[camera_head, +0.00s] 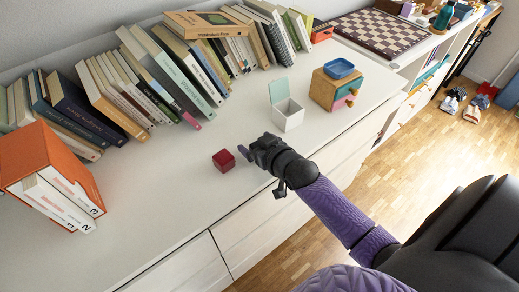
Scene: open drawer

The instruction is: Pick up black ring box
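No black ring box shows in the head view. A small dark red, cube-shaped box (223,160) sits on the white cabinet top (180,200), near its front edge. My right gripper (246,153) is just right of the red box, with a small gap between them in the picture. It points toward the left. Its fingers are small and partly hidden by the dark wrist, so I cannot tell how far apart they are. My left gripper is out of view.
A white box with a raised mint lid (287,113) stands behind my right gripper. A small wooden drawer unit (323,90) with a blue tray (339,68) stands right of it. Books (160,70) line the back. An orange file holder (50,165) stands left. The top left of the red box is clear.

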